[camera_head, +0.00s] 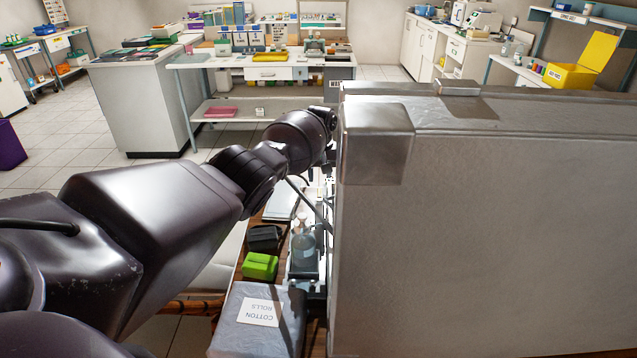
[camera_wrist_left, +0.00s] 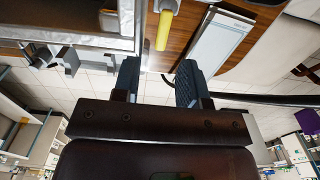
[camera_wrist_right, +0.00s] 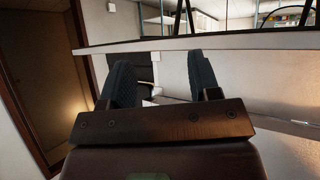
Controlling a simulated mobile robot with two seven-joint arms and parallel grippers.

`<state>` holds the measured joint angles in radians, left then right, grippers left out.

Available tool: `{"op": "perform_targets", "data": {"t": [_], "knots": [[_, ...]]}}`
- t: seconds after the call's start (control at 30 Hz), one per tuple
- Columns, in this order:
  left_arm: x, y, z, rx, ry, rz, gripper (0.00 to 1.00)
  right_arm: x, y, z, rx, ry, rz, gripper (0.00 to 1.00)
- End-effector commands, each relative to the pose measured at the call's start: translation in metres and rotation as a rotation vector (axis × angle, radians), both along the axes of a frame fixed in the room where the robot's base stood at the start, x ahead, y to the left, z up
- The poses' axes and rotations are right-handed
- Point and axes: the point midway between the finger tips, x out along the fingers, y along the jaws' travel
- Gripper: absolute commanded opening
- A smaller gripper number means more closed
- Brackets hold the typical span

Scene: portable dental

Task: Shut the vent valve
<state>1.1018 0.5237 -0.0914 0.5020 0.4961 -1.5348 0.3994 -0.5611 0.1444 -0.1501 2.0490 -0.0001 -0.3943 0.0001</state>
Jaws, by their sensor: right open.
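I cannot make out the vent valve for certain. A yellow bar, possibly its handle (camera_wrist_left: 164,30), shows at the top of the left wrist view beside the metal case's edge. My left gripper (camera_wrist_left: 159,75) is open, with the yellow bar beyond the gap between its fingers and nothing held. In the head view my left arm reaches along the left side of the big grey metal case (camera_head: 490,220), which partly hides the hand. My right gripper (camera_wrist_right: 162,78) is open and empty in front of a pale panel (camera_wrist_right: 240,100); the head view does not show it.
Left of the case, a wooden surface holds a cotton rolls box (camera_head: 257,325), a green box (camera_head: 260,265), a black box (camera_head: 265,238) and a clear bottle (camera_head: 303,250). Benches (camera_head: 270,72) stand at the back.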

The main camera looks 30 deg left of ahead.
Motion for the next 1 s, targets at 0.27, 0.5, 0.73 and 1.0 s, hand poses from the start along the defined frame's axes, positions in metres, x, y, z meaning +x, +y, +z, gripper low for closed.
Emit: {"op": "perform_targets", "data": {"t": [0.27,0.5,0.73,1.0], "knots": [[0.0,0.0,0.052,0.0,-0.004,0.0,0.39,-0.012,-0.003,0.005,0.0,0.017,-0.012,0.56],[0.0,0.0,0.067,0.001,0.001,0.0,0.39,-0.013,-0.004,0.004,0.0,0.02,-0.013,0.56],[0.0,0.0,0.067,0.0,0.001,0.0,0.39,-0.012,-0.004,0.005,0.0,0.016,-0.011,0.56],[0.0,0.0,0.067,0.0,0.001,0.0,0.39,-0.011,-0.004,0.007,-0.003,0.012,-0.009,0.56]]}}
